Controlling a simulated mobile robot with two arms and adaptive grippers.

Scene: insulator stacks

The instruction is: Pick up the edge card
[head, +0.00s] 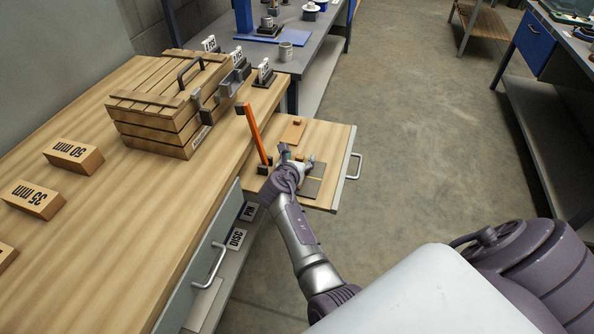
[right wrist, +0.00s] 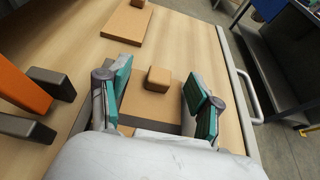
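My right gripper (head: 298,157) is over the pulled-out drawer board (head: 338,150). In the right wrist view its two teal-padded fingers (right wrist: 157,90) are open, one on each side of a small brown block-shaped knob (right wrist: 158,78) on a flat tan card (right wrist: 150,104). A gap shows between the fingers and the knob. A second tan card (right wrist: 128,22) with a similar knob lies farther up; it also shows in the head view (head: 293,132). No legible label shows which card is the edge card. My left gripper is not in view.
The drawer handle (head: 353,166) is at the right. A wooden crate (head: 165,105) and labelled blocks (head: 75,155) stand on the bench.

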